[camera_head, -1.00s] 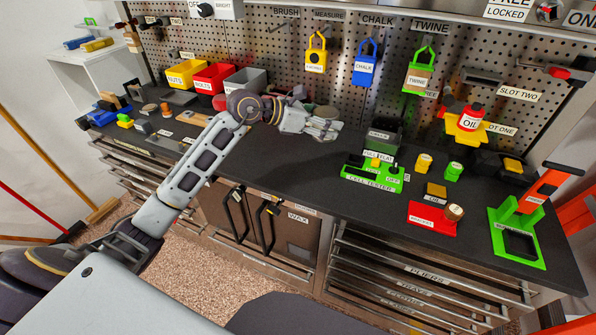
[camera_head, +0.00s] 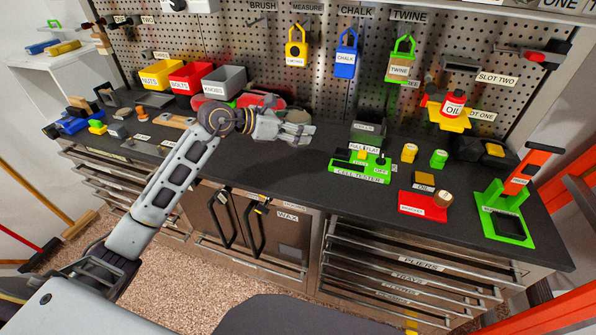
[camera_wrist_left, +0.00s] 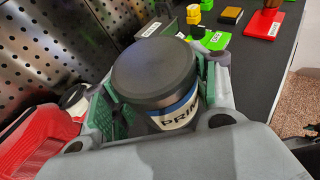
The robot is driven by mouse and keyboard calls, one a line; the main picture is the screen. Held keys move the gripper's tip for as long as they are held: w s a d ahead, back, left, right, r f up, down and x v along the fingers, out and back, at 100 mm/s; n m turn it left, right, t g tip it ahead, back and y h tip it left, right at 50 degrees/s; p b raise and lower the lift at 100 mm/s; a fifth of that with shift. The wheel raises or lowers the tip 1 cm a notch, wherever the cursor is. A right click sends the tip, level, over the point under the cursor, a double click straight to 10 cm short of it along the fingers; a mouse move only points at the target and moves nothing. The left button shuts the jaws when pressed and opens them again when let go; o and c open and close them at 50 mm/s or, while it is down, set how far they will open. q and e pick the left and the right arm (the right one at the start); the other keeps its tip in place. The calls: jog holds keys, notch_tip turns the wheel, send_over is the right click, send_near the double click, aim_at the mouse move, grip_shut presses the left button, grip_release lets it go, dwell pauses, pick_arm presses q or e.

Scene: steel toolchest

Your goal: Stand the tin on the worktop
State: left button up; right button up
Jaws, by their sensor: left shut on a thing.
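The tin (camera_wrist_left: 155,75) fills the middle of the left wrist view, with a dark round lid, a blue band and a pale label reading "PRI...". My left gripper (camera_wrist_left: 158,92) is shut on it, with green pads on both sides. In the head view my left gripper (camera_head: 298,132) is over the dark worktop (camera_head: 285,175), left of the green cell tester. The tin is mostly hidden by the fingers there. I cannot tell whether its base touches the worktop. My right gripper is not in view.
The green cell tester (camera_head: 345,178) and a dark grey bin (camera_head: 368,132) stand to the right of the gripper. Red, yellow and grey bins (camera_head: 192,75) stand at the back left. A red object (camera_wrist_left: 35,140) lies close by in the wrist view. The worktop front is clear.

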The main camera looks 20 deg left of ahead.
pick_arm(q)
jog(key=shift+f, duration=0.15)
jog(key=shift+d, duration=0.1)
jog(key=shift+f, duration=0.65)
notch_tip(320, 180, down, 4)
jog(key=shift+f, duration=2.35)
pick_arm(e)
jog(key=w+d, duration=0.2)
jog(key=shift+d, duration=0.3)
